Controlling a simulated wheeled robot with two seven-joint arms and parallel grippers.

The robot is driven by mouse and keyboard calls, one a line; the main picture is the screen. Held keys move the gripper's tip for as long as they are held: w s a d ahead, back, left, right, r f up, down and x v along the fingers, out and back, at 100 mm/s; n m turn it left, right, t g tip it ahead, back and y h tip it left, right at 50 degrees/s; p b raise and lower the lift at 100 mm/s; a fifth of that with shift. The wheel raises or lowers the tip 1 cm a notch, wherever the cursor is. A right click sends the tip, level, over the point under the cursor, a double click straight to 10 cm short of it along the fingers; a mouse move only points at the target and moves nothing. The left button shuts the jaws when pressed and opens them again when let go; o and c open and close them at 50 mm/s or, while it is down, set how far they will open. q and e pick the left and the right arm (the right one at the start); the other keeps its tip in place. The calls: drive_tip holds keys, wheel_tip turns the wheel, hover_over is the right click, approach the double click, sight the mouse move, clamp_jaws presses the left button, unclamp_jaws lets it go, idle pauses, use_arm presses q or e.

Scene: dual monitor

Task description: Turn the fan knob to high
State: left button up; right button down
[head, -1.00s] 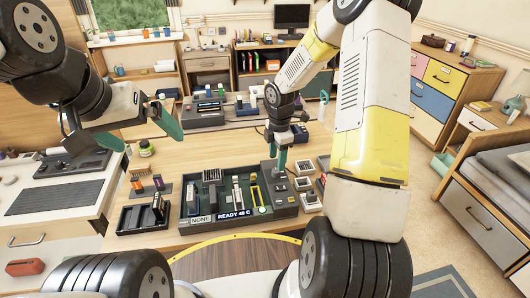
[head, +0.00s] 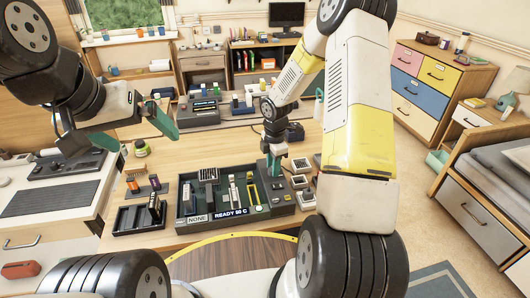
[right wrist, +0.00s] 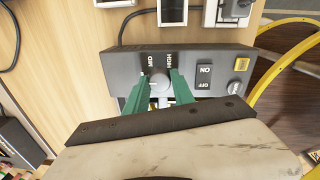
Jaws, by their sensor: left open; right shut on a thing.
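The fan knob (right wrist: 158,82) is a small grey round knob on a dark grey panel (right wrist: 211,55), with MID and HIGH printed above it in the right wrist view. My right gripper (right wrist: 160,84) has its green fingers on either side of the knob and is shut on it. Its pointer direction is too small to tell. In the head view my right gripper (head: 276,168) reaches down to the right part of the dark device (head: 225,222), hiding the knob. My left gripper (head: 136,128) is open and empty, above the left side of the desk.
An ON/OFF switch (right wrist: 205,77) and a yellow button (right wrist: 242,64) sit beside the knob. A black tray (head: 138,215) stands at left. Small boxes (head: 308,195) stand at right. More devices stand at the back.

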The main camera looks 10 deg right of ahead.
drive_tip(key=shift+m, duration=0.3)
drive_tip(key=m, duration=0.3)
drive_tip(key=shift+m, duration=0.4)
drive_tip(key=m, duration=0.3)
drive_tip(key=shift+a+m, duration=0.1)
drive_tip(key=shift+m, duration=0.2)
drive_tip(key=m, duration=0.3)
drive_tip(key=shift+m+h, duration=0.3)
drive_tip(key=m, duration=0.3)
drive_tip(key=shift+m, duration=0.3)
drive_tip(key=m, duration=0.4)
drive_tip(key=shift+g, duration=0.3)
drive_tip(key=m, duration=0.4)
drive_tip(key=shift+w+m, duration=0.1)
drive_tip(key=shift+m, duration=0.2)
